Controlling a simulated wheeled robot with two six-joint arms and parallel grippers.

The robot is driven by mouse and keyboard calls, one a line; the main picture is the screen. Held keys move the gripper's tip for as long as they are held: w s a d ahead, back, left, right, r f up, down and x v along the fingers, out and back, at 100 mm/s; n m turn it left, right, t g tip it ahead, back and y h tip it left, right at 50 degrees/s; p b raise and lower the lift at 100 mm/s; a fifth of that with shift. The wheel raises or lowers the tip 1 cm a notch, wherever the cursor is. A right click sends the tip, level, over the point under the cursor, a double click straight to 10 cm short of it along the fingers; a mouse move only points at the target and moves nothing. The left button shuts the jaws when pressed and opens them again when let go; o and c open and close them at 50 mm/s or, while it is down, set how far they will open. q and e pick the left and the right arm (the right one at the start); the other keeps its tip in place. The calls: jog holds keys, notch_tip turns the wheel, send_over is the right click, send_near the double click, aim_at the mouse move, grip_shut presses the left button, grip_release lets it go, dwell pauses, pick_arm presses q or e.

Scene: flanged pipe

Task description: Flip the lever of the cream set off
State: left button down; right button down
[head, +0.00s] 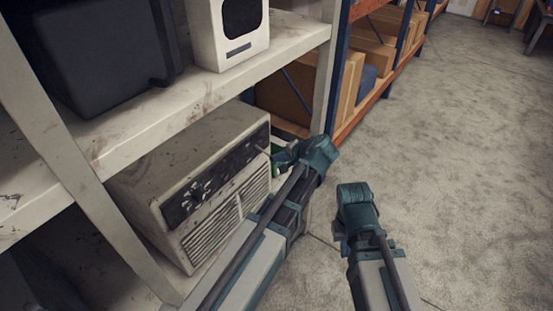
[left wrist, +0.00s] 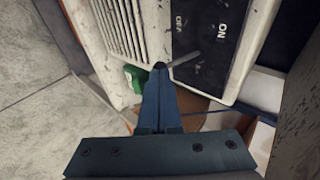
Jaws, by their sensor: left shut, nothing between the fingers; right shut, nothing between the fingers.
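The cream set (head: 185,170) is a worn, box-shaped unit with a black control panel and a slatted grille, on the lower shelf. Its thin grey lever (left wrist: 185,60) sits on the black panel (left wrist: 207,70) near the OFF and ON marks, which also show in the left wrist view. My left gripper (left wrist: 160,67) is shut and empty, its tips right at the lever's left end; I cannot tell if they touch. In the head view my left gripper (head: 274,154) is at the panel's right end. My right gripper (head: 343,246) is shut and empty, over the floor.
The upper shelf board (head: 190,105) runs above the cream set and carries a black box (head: 100,50) and a white device (head: 228,40). A slanted shelf post (head: 95,205) stands at the left. A green item (left wrist: 133,78) lies beside the set.

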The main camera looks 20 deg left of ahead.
dwell(0.3)
pick_arm(q)
jog(key=shift+f, duration=0.15)
jog(key=shift+a+f+b, duration=0.2)
jog(key=shift+f+b, duration=0.7)
jog(key=shift+b, duration=0.15)
jog(key=shift+a+r, duration=0.1)
